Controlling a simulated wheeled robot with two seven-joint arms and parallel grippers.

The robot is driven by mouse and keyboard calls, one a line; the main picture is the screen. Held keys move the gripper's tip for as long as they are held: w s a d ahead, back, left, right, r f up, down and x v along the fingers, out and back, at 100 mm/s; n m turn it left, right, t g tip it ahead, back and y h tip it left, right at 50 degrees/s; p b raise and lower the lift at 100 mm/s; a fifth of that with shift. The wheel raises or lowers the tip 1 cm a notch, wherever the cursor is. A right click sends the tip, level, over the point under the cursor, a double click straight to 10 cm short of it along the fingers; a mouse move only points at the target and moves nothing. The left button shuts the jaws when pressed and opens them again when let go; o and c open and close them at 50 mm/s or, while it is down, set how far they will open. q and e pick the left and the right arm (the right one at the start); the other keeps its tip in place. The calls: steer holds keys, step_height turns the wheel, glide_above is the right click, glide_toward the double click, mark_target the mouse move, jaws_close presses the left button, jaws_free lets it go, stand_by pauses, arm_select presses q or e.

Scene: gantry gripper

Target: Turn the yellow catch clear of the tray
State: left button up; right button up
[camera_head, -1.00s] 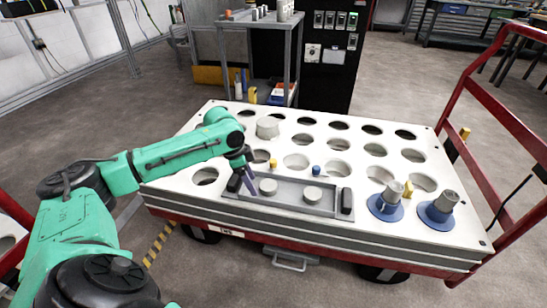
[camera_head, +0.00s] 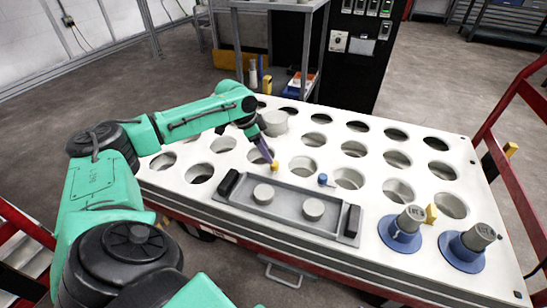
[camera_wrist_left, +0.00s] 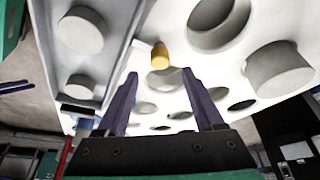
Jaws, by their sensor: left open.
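The yellow catch (camera_head: 275,166) is a small knob at the back long edge of the grey tray (camera_head: 290,217). The tray lies on the white perforated cart top and holds two round grey discs. My left gripper (camera_head: 264,153) is open and empty, pointing down just behind the catch in the head view. In the left wrist view the catch (camera_wrist_left: 160,56) shows beyond the gap between the fingertips, beside the tray's edge. Whether a finger touches it I cannot tell. A blue knob (camera_head: 323,180) stands farther right along the same edge. My right gripper is not in view.
The white cart top (camera_head: 205,150) has many round holes. A grey cylinder (camera_head: 275,122) stands behind my left gripper. Two grey pegs on blue bases (camera_head: 400,232) (camera_head: 467,247) stand at the right, with a yellow piece (camera_head: 431,213) between them. Black handles end the tray.

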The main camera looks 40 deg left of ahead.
mark_target(273, 169)
arm_select(q)
steer(key=b+x, duration=0.1)
steer(key=x, duration=0.4)
steer(key=shift+w+d+f+b, duration=0.1)
steer(key=shift+w+f+b, duration=0.05)
steer(key=shift+f+b, duration=0.25)
jaws_close()
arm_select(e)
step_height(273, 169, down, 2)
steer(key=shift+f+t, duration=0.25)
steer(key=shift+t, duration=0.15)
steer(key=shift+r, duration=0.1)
